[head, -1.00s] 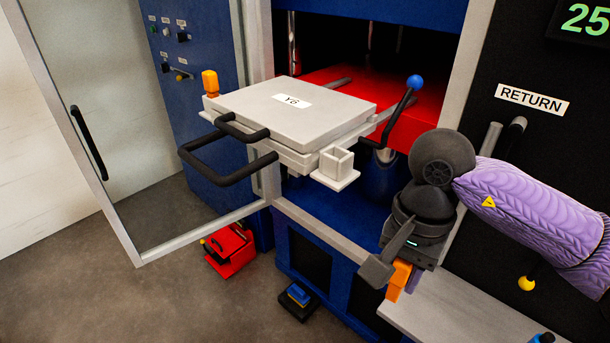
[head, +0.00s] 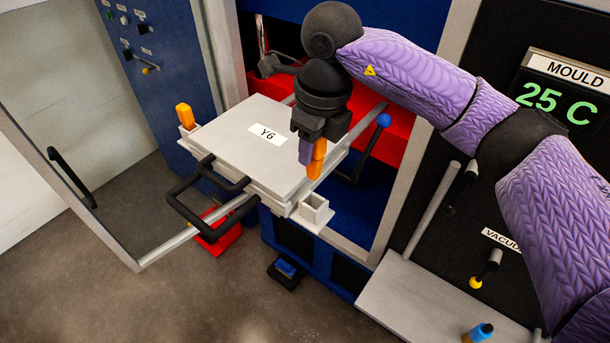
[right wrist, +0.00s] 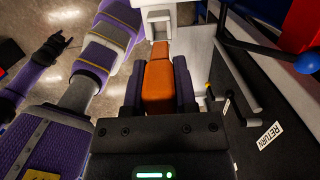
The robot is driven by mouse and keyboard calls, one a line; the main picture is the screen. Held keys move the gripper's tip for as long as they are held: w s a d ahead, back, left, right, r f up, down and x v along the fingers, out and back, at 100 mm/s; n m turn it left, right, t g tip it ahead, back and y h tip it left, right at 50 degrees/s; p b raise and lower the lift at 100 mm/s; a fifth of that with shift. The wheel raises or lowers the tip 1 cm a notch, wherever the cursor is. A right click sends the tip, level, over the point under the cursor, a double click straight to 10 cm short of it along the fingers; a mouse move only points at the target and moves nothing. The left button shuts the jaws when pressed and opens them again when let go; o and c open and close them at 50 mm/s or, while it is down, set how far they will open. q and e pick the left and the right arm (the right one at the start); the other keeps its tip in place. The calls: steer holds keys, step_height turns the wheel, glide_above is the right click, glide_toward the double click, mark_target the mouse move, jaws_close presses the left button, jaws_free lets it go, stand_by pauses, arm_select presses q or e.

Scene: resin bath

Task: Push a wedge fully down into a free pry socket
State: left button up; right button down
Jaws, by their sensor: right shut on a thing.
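My right gripper (head: 312,150) is shut on an orange wedge (head: 316,162) that points down. The wedge also shows between the fingers in the right wrist view (right wrist: 158,85). Below it, at the near right corner of the mould labelled Y6 (head: 235,150), is an empty square pry socket (head: 314,208). The wedge's lower end is apart from the socket, above it in the picture. Another orange wedge (head: 185,115) stands upright in the socket at the mould's left corner. My left gripper (right wrist: 54,47) shows small in the right wrist view, its fingers apart.
A blue-knobbed lever (head: 383,120) stands right of the mould. Black handles (head: 205,205) stick out at its front. An open glass door (head: 100,190) is at left. A grey shelf (head: 430,305) is at lower right.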

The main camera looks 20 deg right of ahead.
mark_target(315, 180)
steer(key=f, duration=0.9)
steer(key=shift+s+f+b, duration=0.25)
steer(key=shift+s+b, duration=0.05)
arm_select(q)
steer(key=shift+s+d+f, duration=0.1)
steer(key=shift+s+f, duration=0.15)
steer(key=shift+s, duration=0.45)
arm_select(e)
steer(key=shift+r, duration=0.1)
steer(key=shift+c, duration=2)
jaws_free()
arm_select(q)
steer(key=shift+w+r+p, duration=0.15)
steer(key=shift+r+p, duration=0.1)
steer(key=shift+p, duration=0.05)
arm_select(e)
step_height(315, 180, up, 12)
steer(key=s, duration=0.1)
steer(key=shift+d, duration=0.45)
